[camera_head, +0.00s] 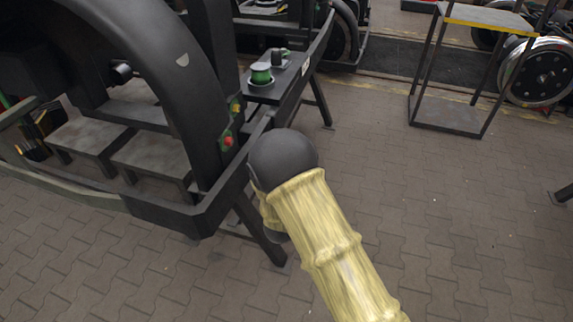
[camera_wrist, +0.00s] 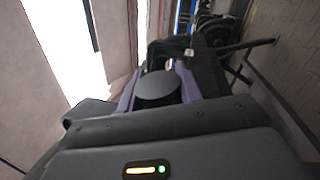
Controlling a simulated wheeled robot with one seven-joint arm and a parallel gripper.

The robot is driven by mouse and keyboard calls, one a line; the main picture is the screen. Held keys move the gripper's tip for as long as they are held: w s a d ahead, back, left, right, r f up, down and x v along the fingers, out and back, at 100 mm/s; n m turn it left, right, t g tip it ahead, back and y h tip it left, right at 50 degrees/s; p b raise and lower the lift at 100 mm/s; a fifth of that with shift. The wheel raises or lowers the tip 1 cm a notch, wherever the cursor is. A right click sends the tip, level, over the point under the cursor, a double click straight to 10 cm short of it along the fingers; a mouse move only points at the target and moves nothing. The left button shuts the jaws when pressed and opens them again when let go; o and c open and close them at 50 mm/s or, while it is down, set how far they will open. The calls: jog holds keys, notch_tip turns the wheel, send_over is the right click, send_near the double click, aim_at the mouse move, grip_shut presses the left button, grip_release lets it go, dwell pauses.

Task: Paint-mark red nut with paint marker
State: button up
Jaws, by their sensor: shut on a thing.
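In the wrist view, the two purple fingers of my gripper (camera_wrist: 160,90) are shut on a dark cylinder (camera_wrist: 157,86), seen end-on, which looks like the paint marker. Its tip is hidden. In the head view my gripper is hidden behind my sleeved arm, which reaches up to the right of the red nut. The red nut cannot be made out in the wrist view.
A dark shelf (camera_head: 291,81) on the frame bears a green spool-like thing (camera_head: 261,75) and a small grey tool (camera_head: 278,57). Trestle legs stand under the frame. A metal stand (camera_head: 446,116) and wheels (camera_head: 543,76) are at right. Paved floor (camera_head: 440,220) at right is clear.

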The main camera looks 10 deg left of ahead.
jog(key=a+r+m+b, duration=0.1)
jog(key=a+b, duration=0.1)
jog(key=b, duration=0.1)
jog(key=s+a+r+m+b, duration=0.1)
jog(key=a+r+b, duration=0.1)
jog(key=b, duration=0.2)
jog(key=shift+a+r+m, duration=0.1)
jog(key=shift+m, duration=0.3)
jog(key=shift+a+r, duration=0.25)
jog(key=shift+r, duration=0.2)
jog(key=shift+s+y, duration=0.15)
jog(key=shift+y, duration=0.25)
jog(key=a+p, duration=0.2)
jog(key=a, duration=0.4)
jog(key=shift+w+a+p, duration=0.25)
jog(key=shift+a+p, duration=0.05)
jog(key=shift+p, duration=0.05)
jog(key=shift+a+p, duration=0.25)
jog(key=shift+p, duration=0.05)
dwell(0.9)
jog(key=shift+s+d+p, duration=0.2)
jog(key=shift+d+p, duration=0.3)
jog(key=shift+d, duration=2.6)
